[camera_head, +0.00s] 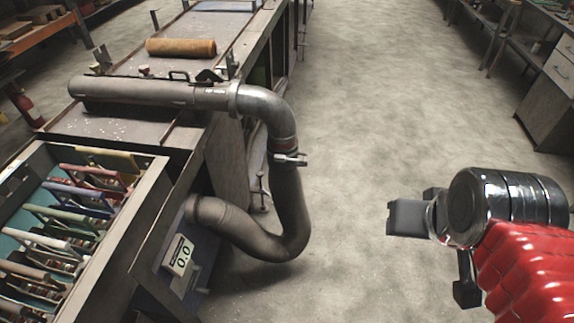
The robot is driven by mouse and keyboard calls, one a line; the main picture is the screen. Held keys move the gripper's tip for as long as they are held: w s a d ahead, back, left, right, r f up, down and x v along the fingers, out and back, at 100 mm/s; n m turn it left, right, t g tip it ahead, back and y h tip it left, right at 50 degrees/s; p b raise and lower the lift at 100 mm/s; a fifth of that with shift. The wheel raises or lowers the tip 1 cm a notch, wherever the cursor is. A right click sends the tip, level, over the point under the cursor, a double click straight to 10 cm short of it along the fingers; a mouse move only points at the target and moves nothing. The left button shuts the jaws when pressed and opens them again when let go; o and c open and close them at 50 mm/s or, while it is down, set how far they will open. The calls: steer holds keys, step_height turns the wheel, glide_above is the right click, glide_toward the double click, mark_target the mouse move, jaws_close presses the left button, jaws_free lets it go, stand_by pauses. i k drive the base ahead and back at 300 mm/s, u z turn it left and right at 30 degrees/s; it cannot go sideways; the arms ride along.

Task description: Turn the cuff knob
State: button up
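A bent metal tube (290,215) hangs off the bench end and curves down and back toward a panel low on the bench. A small metal knob (293,160) sticks out to the right from the cuff. My gripper (437,256) is at the right, well apart from the knob, with its two dark fingers spread and nothing seen between them. My red-sleeved arm hides part of the gripper.
A drawer of tools (70,225) stands at left, and a brown roll (181,47) lies on the bench. Open floor (385,110) lies between the tube and the benches at right.

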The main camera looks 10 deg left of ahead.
mark_target(304, 160)
steer(key=u, duration=0.55)
steer(key=i, duration=1)
steer(key=u, duration=0.05)
